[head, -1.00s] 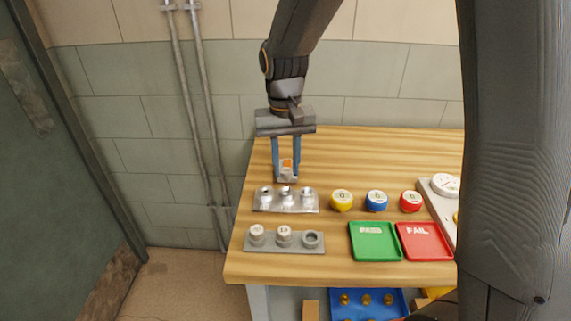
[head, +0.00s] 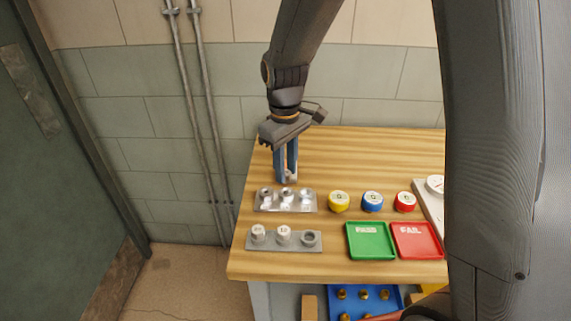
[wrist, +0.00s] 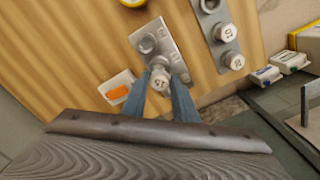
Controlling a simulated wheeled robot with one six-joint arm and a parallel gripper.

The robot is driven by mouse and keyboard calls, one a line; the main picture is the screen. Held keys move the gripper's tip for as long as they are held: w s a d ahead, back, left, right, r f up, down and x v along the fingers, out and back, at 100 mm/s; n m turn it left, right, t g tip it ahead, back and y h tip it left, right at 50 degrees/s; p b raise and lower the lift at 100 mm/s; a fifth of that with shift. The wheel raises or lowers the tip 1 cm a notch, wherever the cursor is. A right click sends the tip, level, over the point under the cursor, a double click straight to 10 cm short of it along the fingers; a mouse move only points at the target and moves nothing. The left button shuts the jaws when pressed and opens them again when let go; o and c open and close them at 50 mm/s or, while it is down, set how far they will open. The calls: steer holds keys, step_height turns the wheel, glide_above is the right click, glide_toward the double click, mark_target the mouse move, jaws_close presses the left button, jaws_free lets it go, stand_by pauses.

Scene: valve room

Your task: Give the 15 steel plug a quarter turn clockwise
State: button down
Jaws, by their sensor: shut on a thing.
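My gripper (head: 286,180) points down over the back of the steel block (head: 258,209) on the wooden bench. In the wrist view its two blue fingers (wrist: 165,90) are shut on a pale round plug (wrist: 159,82) with a marking on top that looks like 15. The plug is over the lower end of the block (wrist: 158,33) in that view. I cannot tell whether it is seated in a hole or just above the block. In the head view the fingers mostly hide the plug.
A grey rack (head: 272,246) in front holds two pale plugs and one empty ring. An orange-and-white item (wrist: 118,92) lies near my fingers.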

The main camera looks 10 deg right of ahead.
mark_target(287, 173)
steer(key=shift+d+f+b, duration=0.1)
steer(key=shift+f+b, duration=0.45)
steer(key=shift+f, duration=0.7)
steer(key=shift+f, duration=1.15)
stand_by(2.4)
steer(key=shift+p, duration=0.35)
steer(key=shift+f+m+p, duration=0.1)
steer(key=shift+m+p, duration=0.5)
steer(key=shift+m, duration=0.7)
steer(key=shift+s+m, duration=0.1)
steer(key=shift+m, duration=0.2)
steer(key=shift+m+p, duration=0.4)
steer(key=shift+m, duration=0.1)
steer(key=shift+f+m, duration=0.1)
steer(key=shift+m, duration=0.6)
steer(key=shift+m+p, duration=0.3)
steer(key=shift+p, duration=0.05)
